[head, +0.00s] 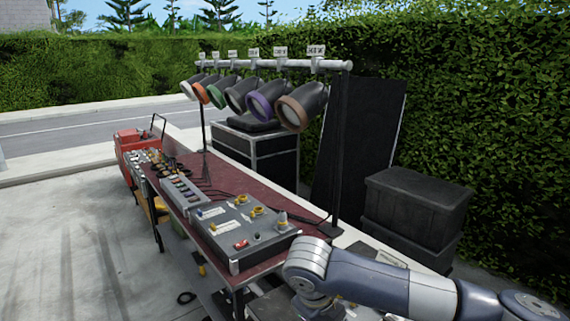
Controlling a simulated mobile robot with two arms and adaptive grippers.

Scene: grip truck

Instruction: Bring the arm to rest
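My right arm (400,287) comes in from the lower right corner and reaches left across the front of the view. Its bend (308,265) is just right of the near end of the table (232,180), and from there the arm turns down toward the bottom edge. The gripper of that arm does not show. My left arm and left gripper are not in view.
A grey control box (225,240) with yellow and red fittings sits on the table's near end. A rail (290,63) with several lamps stands behind. Black cases (415,205) stand at the right by the hedge. Paving (70,230) at the left is mostly clear.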

